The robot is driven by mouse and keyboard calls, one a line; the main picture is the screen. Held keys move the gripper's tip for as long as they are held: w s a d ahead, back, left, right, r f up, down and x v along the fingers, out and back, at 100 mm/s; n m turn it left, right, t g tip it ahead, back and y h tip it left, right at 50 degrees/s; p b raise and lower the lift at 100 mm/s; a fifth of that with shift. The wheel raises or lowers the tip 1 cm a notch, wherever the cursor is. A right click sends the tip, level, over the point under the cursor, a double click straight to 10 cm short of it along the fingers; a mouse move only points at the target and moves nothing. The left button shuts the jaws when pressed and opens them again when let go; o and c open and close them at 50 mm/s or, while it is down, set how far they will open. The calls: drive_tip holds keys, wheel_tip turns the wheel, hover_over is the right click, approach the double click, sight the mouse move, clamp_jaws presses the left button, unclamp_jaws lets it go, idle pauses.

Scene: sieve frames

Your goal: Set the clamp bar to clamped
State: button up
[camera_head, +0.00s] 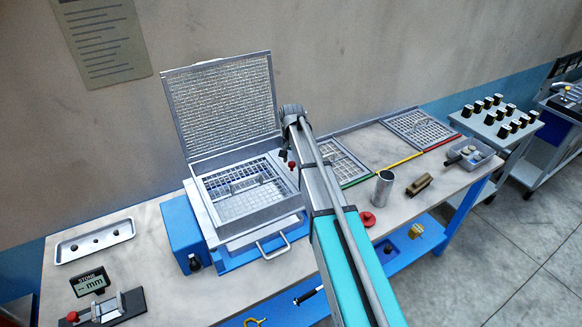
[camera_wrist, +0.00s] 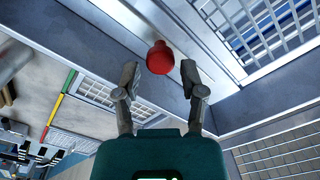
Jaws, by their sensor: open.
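The sieve machine (camera_head: 215,225) is blue and grey, with a mesh lid (camera_head: 222,98) raised upright at its back. A red knob (camera_head: 291,165) stands at the right side of its frame, and it also shows in the wrist view (camera_wrist: 160,57). The knob appears to be the clamp bar's handle; I cannot clearly make out the bar or its setting. My gripper (camera_wrist: 159,73) is open, with its fingertips on either side of the red knob in the wrist view. I cannot tell whether they touch it. In the head view my arm partly hides the machine's right side.
To the right lie flat sieve grids (camera_head: 418,128), a metal cylinder (camera_head: 383,188), a red disc (camera_head: 367,219), a brown brush-like block (camera_head: 419,185) and a grey tray (camera_head: 472,153). A white tray (camera_head: 95,241) and a display (camera_head: 90,282) are at left. The front-centre worktop is fairly clear.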

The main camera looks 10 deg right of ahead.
drive_tip(key=shift+f+b, duration=0.45)
drive_tip(key=shift+f, duration=0.3)
clamp_jaws()
